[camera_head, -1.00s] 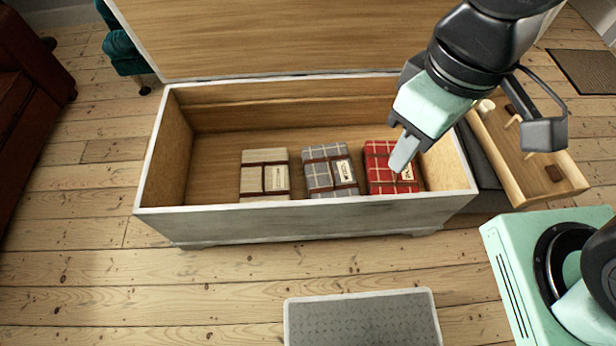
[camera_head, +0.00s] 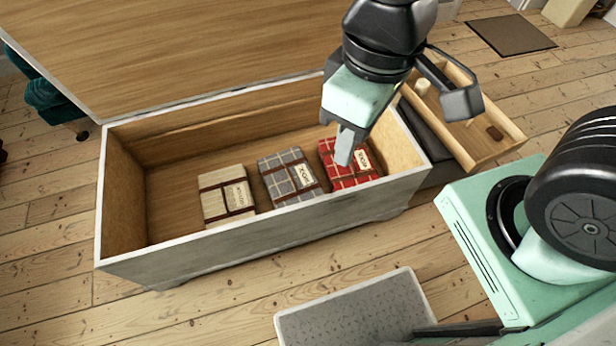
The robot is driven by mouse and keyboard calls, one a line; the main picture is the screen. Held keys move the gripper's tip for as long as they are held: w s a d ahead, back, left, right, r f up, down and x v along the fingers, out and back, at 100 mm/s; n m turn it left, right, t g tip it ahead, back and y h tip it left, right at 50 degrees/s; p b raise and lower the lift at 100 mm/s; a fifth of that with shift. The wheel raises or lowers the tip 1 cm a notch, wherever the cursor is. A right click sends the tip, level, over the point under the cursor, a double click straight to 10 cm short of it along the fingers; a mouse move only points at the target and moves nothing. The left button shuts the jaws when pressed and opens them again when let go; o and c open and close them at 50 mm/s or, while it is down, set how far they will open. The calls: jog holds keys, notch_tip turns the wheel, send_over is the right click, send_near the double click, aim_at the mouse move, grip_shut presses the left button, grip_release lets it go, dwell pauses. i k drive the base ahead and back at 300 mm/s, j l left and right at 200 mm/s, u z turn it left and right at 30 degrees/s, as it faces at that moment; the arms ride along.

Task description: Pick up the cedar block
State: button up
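A small reddish-brown block (camera_head: 494,132), which looks like the cedar block, lies in the open wooden drawer (camera_head: 506,150) at the upper right. My gripper (camera_head: 345,146) points down over the right part of the open chest, in front of the red plaid bundle in the picture. It is to the left of the drawer and well apart from the brown block. Its fingers show as one pale finger from this side, so I cannot tell whether they are apart. No held thing is visible.
The open chest (camera_head: 260,235) holds a cream bundle (camera_head: 214,204), a grey plaid bundle (camera_head: 284,178) and a red plaid bundle (camera_head: 364,181). A cream cylinder (camera_head: 422,87) stands in the drawer. A grey mat (camera_head: 350,312) lies in front. Floorboards left of it are clear.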

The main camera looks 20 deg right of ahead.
aim_at(492, 131)
jog(key=z, duration=1.7)
jog(key=u, duration=0.5)
jog(key=i+l+u, duration=0.3)
jog(key=l+u, duration=0.3)
jog(key=i+l+u, duration=0.15)
jog(key=l+u, duration=0.2)
jog(key=i+l, duration=0.1)
jog(key=l, duration=0.55)
jog(key=i+l+u, duration=0.1)
jog(key=l, duration=0.55)
jog(key=i+l+u, duration=0.1)
jog(key=l, duration=0.6)
